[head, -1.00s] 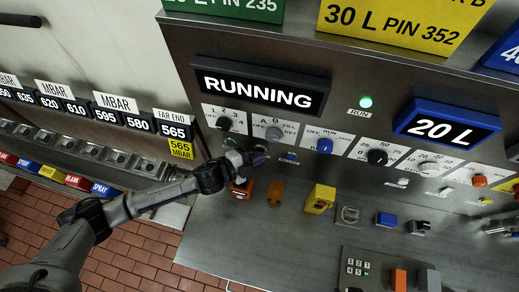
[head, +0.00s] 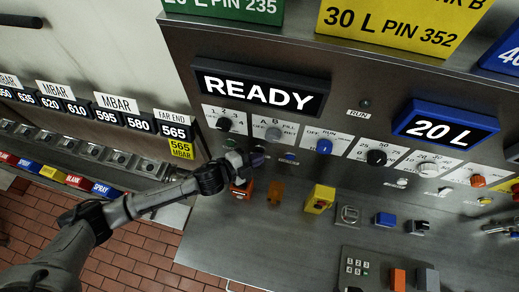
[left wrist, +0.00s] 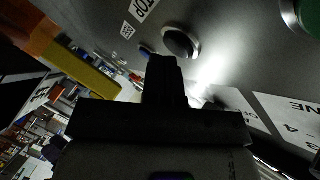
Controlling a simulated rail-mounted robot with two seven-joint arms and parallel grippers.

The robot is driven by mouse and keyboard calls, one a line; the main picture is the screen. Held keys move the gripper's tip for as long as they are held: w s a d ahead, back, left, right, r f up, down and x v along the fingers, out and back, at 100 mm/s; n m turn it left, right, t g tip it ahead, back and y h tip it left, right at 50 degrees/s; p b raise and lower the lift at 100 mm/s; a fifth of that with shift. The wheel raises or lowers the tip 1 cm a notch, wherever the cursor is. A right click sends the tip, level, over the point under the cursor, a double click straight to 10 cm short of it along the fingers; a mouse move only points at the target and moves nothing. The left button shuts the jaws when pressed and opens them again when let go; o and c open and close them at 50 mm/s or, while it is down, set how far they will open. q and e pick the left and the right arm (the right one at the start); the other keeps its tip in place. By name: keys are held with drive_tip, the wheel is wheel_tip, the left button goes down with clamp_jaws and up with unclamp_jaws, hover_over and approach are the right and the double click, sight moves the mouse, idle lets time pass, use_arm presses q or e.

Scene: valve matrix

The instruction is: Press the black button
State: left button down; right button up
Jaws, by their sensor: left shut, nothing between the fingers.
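In the left wrist view a dark round button (left wrist: 181,42) in a silver ring sits on the steel panel, just beyond my fingertips. A label reading "STOP" lies near it. In the head view I cannot make the button out; my gripper covers that part of the panel. My left gripper (head: 258,157) is shut and empty, with its tip close to the panel below the left knobs; it also shows in the left wrist view (left wrist: 165,62). I cannot tell whether it touches the button. My right gripper is not in view.
The display (head: 259,90) reads "READY" and the run lamp (head: 365,103) is dark. A blue knob (head: 324,146) and a black knob (head: 376,157) are to the right. A yellow block (head: 320,199) and an orange block (head: 275,191) stand below. A green button (left wrist: 306,14) is at upper right.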

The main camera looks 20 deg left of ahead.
use_arm(q)
drive_tip(key=shift+s, duration=0.5)
drive_tip(key=s, duration=0.1)
drive_tip(key=s+p, duration=0.1)
drive_tip(key=s, duration=0.3)
drive_tip(key=shift+d+p, duration=0.3)
drive_tip(key=shift+p, duration=0.05)
idle(0.9)
